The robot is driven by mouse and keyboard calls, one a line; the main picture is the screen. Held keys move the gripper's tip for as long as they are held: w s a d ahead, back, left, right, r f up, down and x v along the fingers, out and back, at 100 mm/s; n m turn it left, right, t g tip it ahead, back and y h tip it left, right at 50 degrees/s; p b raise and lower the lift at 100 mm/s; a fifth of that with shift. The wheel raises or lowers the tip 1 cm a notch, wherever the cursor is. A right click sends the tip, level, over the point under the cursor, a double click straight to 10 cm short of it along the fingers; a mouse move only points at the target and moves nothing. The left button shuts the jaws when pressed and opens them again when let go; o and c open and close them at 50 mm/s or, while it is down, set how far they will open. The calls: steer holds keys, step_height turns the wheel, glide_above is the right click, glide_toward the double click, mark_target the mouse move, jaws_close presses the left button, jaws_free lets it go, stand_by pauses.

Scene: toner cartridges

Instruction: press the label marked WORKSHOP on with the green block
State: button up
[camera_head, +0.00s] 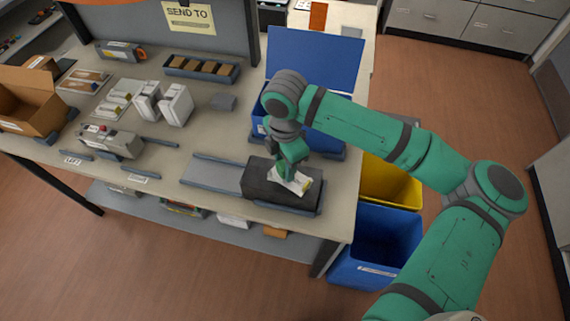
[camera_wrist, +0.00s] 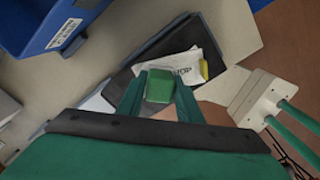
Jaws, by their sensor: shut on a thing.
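My gripper (camera_head: 292,172) is shut on the green block (camera_wrist: 160,86), which sits between its two fingers in the wrist view. Below and beyond the block, a white label (camera_wrist: 190,64) lies on a dark cartridge (camera_wrist: 150,57). Part of the label's print shows, ending in what looks like "OP"; the rest is hidden by the block and fingers. A small yellow patch shows at the label's edge. In the head view the black cartridge (camera_head: 258,184) lies near the table's front edge, the label (camera_head: 302,184) on top. I cannot tell whether the block touches the label.
A blue bin with a raised lid (camera_head: 315,60) stands behind my gripper. A yellow bin (camera_head: 388,183) and a blue bin (camera_head: 375,245) stand right of the table (camera_head: 215,130). White cartons (camera_head: 175,104), a grey device (camera_head: 110,140) and a cardboard box (camera_head: 30,100) are to the left.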

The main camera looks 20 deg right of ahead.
steer(key=shift+r, duration=0.1)
stand_by(0.4)
steer(key=shift+r, duration=3.45)
